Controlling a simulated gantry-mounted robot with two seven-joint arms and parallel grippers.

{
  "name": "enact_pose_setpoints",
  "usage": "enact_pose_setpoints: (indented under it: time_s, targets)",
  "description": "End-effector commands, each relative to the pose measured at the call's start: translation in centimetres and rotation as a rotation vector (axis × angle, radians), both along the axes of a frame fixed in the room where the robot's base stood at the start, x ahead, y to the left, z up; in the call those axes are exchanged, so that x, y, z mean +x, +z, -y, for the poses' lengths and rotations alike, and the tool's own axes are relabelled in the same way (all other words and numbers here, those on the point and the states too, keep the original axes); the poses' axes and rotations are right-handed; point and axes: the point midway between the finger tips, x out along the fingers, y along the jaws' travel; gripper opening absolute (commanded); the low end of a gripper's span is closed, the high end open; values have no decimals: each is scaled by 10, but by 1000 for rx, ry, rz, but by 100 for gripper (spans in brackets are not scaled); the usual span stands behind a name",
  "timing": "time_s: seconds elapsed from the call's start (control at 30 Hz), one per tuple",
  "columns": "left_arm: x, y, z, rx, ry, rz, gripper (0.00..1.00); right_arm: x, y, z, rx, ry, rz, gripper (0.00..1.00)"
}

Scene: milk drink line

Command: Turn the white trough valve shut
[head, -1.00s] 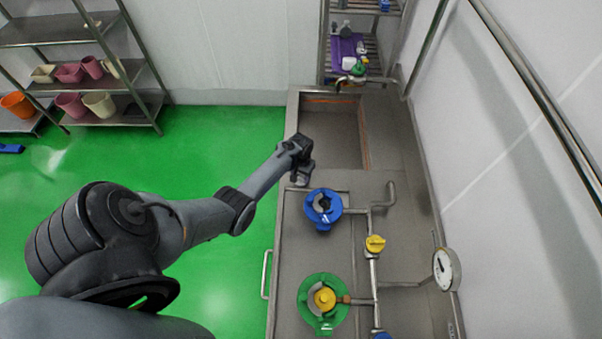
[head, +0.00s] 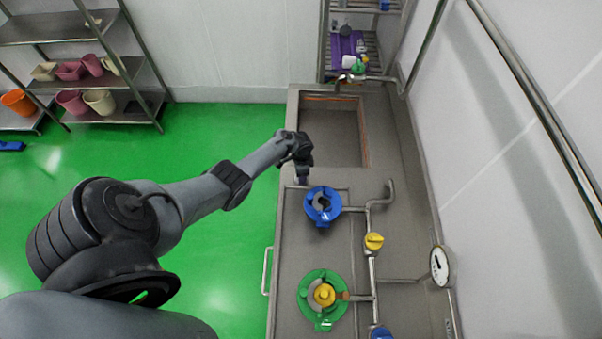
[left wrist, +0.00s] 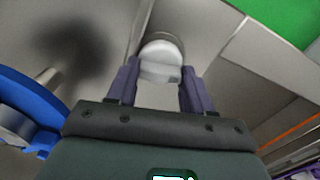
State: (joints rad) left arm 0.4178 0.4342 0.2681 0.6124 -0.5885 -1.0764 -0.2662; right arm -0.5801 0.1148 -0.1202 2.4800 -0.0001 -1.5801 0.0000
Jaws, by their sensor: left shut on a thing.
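The white trough valve (left wrist: 162,50) shows in the left wrist view as a pale, rounded knob on a grey metal pipe. It sits between the two purple fingers of my left gripper (left wrist: 160,77), which is shut on it. In the head view my left gripper (head: 304,178) points down at the counter between the sink basin and the blue-rimmed vessel; the valve is hidden there behind the gripper. My right gripper is not in either view.
The blue-rimmed vessel (head: 322,206) stands close beside my gripper. Beyond it are a yellow valve (head: 374,241), a green-rimmed vessel (head: 309,309), a blue valve (head: 380,333) and a gauge (head: 439,266). The sink basin (head: 331,130) lies behind.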

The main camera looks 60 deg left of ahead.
Motion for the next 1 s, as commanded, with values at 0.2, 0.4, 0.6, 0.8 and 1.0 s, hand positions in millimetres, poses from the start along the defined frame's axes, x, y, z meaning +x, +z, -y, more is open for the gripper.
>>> enact_pose_setpoints:
  time_s: [0.2, 0.4, 0.6, 0.8, 1.0]
  targets:
    - [0, -1, -1, 1, -126, 0, 20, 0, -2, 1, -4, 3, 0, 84]
    - [0, -1, -1, 1, -192, -1, 20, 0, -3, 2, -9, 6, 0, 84]
    - [0, 0, 0, 0, -218, 0, 20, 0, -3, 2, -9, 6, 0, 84]
    - [0, 0, 0, 0, -221, 0, 20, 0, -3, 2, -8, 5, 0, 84]
    - [0, 0, 0, 0, -220, 0, 57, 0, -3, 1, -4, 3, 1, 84]
